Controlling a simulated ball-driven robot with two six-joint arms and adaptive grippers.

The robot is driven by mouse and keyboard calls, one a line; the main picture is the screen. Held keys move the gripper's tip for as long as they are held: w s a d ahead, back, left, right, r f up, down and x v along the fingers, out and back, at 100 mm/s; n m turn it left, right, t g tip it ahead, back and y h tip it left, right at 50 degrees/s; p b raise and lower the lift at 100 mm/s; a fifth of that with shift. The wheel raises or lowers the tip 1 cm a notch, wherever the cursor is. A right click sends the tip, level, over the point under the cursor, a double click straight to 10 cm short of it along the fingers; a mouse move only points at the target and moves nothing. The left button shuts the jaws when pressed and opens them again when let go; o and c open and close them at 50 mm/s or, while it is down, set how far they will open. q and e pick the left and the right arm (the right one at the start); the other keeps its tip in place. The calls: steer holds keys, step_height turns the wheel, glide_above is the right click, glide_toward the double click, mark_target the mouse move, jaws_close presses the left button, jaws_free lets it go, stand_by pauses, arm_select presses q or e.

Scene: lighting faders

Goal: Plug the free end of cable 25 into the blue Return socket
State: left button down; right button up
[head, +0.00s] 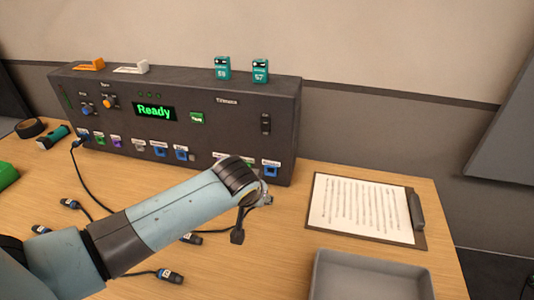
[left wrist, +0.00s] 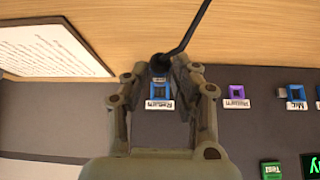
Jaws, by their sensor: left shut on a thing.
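The blue Return socket (left wrist: 159,88) sits above its white label in the left wrist view. It also shows low at the right end of the dark panel in the head view (head: 271,170). My left gripper (left wrist: 158,72) is shut on a dark cable plug (left wrist: 158,61), its fingertips just in front of the blue socket. The cable runs up and to the right from the plug. I cannot tell whether the plug touches the socket, and its number is not readable. In the head view my left gripper (head: 262,200) is partly hidden by my wrist. My right gripper is not in view.
The panel (head: 210,140) has several other sockets, including a purple one (left wrist: 236,90) beside the blue one. Several loose plugs (head: 69,204) lie on the wooden table. A clipboard (head: 420,240) and a grey tray (head: 370,258) stand to the right.

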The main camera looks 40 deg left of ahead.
arm_select(q)
steer(key=shift+w, duration=0.1)
steer(key=w+b, duration=0.1)
steer(key=w+a+b, duration=0.1)
steer(key=shift+w+a+f, duration=0.1)
steer(key=shift+w+a, duration=0.2)
steer(key=shift+w+a+b, duration=0.25)
steer(key=shift+w+b, duration=0.3)
steer(key=shift+w+a, duration=0.25)
steer(key=shift+w, duration=0.1)
steer(key=shift+r, duration=0.2)
stand_by(0.5)
steer(key=shift+w+a+p, duration=0.2)
steer(key=shift+w+p, duration=0.15)
steer(key=shift+w, duration=0.05)
steer(key=shift+w+a, duration=0.2)
steer(key=shift+w, duration=0.2)
stand_by(0.7)
